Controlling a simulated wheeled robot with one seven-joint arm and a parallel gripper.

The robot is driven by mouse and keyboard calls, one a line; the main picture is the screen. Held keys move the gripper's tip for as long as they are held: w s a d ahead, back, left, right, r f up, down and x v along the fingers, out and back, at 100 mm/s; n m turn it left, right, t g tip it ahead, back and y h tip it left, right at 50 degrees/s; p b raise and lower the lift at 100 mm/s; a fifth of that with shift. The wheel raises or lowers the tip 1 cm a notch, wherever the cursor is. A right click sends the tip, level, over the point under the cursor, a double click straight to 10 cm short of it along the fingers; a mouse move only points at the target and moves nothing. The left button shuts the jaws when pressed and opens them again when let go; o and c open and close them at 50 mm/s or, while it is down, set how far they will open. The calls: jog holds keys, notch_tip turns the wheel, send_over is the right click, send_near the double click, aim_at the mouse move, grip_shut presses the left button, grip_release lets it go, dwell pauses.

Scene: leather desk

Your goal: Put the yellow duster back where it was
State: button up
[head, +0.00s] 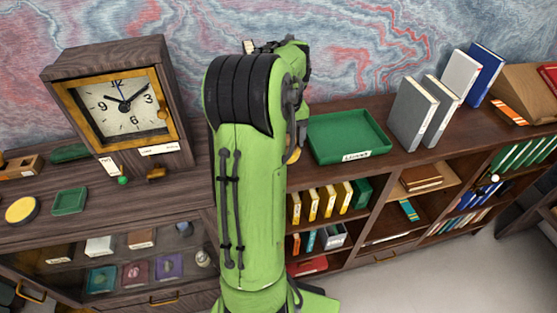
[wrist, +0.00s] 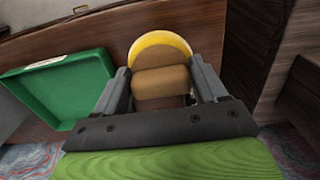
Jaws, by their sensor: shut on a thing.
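The yellow duster (wrist: 161,42) shows in the wrist view as a round yellow pad with a brown block-shaped handle. My gripper (wrist: 163,82) is shut on the brown handle, with one finger on each side. In the head view my green arm hides most of the gripper; a small bit of yellow, likely the duster (head: 293,155), shows at the arm's right edge, beside the green tray. I cannot tell whether the duster touches the surface below it.
A green labelled tray (head: 347,137) lies on the shelf top right of my arm, with upright books (head: 412,115) farther right. A large clock (head: 117,104) stands left. A yellow disc (head: 22,209) and small green tray (head: 70,201) lie on the left desk.

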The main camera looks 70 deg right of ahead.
notch_tip(320, 180, down, 6)
jog(key=shift+w+r, duration=0.15)
jog(key=shift+s, duration=0.25)
jog(key=shift+f+b, duration=0.2)
jog(key=shift+b, duration=0.1)
jog(key=o, duration=0.9)
jog(key=shift+w, duration=0.1)
jog(key=shift+o, duration=0.2)
jog(key=shift+r, duration=0.1)
notch_tip(320, 180, up, 12)
jog(key=shift+r+p, duration=0.15)
jog(key=shift+p, duration=0.95)
